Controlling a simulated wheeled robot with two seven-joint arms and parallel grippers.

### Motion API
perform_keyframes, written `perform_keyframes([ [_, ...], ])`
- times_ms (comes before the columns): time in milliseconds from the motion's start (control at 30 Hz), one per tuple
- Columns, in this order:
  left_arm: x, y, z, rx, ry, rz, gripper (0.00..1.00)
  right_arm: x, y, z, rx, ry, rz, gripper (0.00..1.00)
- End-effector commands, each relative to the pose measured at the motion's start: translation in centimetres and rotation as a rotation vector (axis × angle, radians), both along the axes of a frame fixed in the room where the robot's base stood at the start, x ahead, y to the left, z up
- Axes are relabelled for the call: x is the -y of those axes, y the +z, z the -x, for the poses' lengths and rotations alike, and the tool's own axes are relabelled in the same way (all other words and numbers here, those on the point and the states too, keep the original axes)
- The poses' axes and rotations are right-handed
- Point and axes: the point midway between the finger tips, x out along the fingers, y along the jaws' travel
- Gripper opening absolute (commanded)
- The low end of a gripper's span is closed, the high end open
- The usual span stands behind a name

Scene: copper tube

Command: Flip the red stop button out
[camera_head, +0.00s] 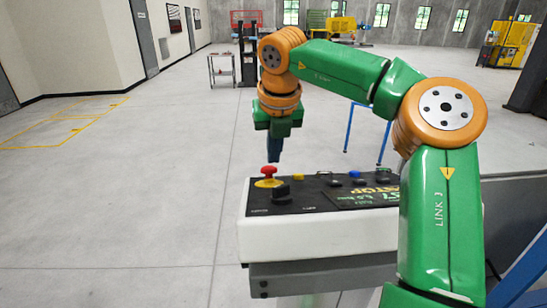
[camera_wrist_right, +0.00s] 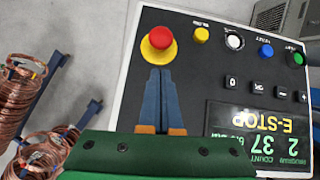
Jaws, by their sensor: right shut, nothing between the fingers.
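The red stop button (camera_head: 268,171) is a mushroom head on a yellow collar (camera_head: 268,184), at the left end of the control panel's black top. In the wrist view the red button (camera_wrist_right: 160,38) is at the panel's upper left, with the yellow collar (camera_wrist_right: 147,53) around it. My right gripper (camera_head: 274,158) points down just above and behind the button in the head view. In the wrist view its blue fingertips (camera_wrist_right: 159,72) lie together, empty, beside the collar's lower edge. I cannot tell whether they touch the button. My left gripper is not in view.
The white-edged control panel (camera_head: 320,236) also carries a yellow button (camera_wrist_right: 201,35), a white one (camera_wrist_right: 235,41), a blue one (camera_wrist_right: 266,51) and a display (camera_wrist_right: 255,135). Copper coils (camera_wrist_right: 18,95) hang beside it in the wrist view. The floor left of the panel is clear.

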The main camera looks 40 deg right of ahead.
Motion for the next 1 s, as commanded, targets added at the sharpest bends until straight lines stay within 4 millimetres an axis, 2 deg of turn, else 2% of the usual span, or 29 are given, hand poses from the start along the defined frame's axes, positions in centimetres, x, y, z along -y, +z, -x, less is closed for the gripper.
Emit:
perform_keyframes([
  [200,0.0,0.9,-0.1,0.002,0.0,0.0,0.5,0.8,-4.1,-1.2,-0.004,0.0,-0.003,0.0],
  [433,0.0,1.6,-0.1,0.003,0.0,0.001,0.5,1.4,-6.7,-2.0,-0.001,-0.002,-0.002,0.0],
  [800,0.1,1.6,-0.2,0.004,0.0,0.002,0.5,1.5,-7.2,-2.1,0.002,-0.001,0.0,0.0],
  [1000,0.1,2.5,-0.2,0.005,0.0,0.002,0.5,1.6,-5.4,-2.3,0.002,-0.002,0.001,0.0],
])
